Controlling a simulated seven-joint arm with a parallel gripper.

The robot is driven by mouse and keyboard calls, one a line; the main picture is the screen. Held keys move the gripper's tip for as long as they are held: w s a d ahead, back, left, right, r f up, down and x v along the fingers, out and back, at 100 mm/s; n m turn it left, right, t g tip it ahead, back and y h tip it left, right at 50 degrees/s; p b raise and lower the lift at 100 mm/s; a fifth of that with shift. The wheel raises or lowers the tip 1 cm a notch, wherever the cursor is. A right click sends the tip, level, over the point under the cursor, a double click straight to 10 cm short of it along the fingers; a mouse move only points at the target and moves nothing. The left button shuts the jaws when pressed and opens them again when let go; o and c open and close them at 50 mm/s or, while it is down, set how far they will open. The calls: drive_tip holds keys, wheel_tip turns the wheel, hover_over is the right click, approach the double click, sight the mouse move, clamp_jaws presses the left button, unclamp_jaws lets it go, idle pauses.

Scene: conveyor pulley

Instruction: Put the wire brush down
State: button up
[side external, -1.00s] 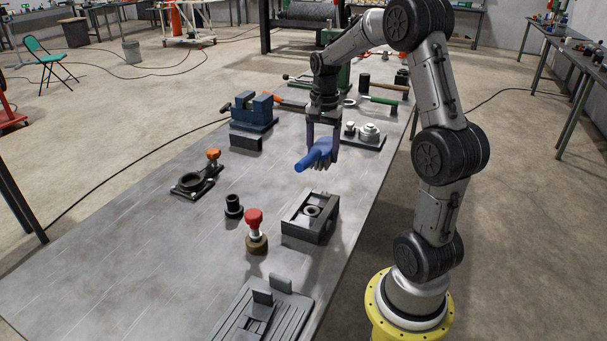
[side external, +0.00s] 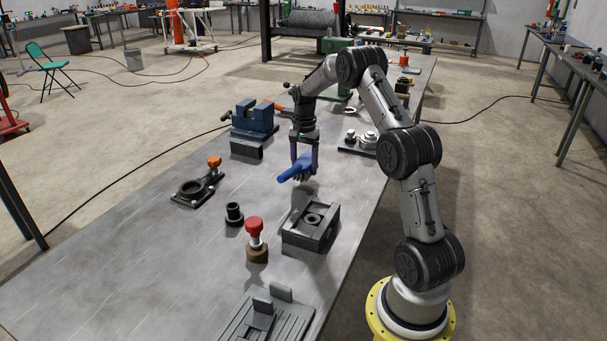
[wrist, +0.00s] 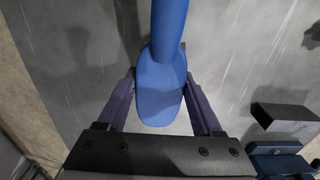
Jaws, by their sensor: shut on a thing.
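The wire brush (side external: 296,169) has a blue handle that points to the left in the side view, with its head between my fingers. My gripper (side external: 303,174) is shut on it and holds it over the grey metal table (side external: 130,275). In the wrist view the blue brush (wrist: 166,70) lies between the two purple fingers of my gripper (wrist: 160,100). Its bristle side is hidden there. A shadow lies on the table below, and the brush appears to be above the surface.
A grey block fixture (side external: 312,226) stands in front of my gripper. A red-knobbed tool (side external: 255,238), a black bushing (side external: 234,214) and an orange-knobbed clamp (side external: 198,188) stand to the left. A blue vise (side external: 255,118) is behind left. Bare table lies between them.

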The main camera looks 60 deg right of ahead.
sight(304, 174)
drive_tip(key=shift+w+d+f, duration=0.15)
drive_tip(key=shift+w+f, duration=0.05)
drive_tip(key=shift+f, duration=1.55)
drive_tip(key=shift+f, duration=0.15)
drive_tip(key=o, duration=1.4)
drive_tip(key=shift+o, duration=0.2)
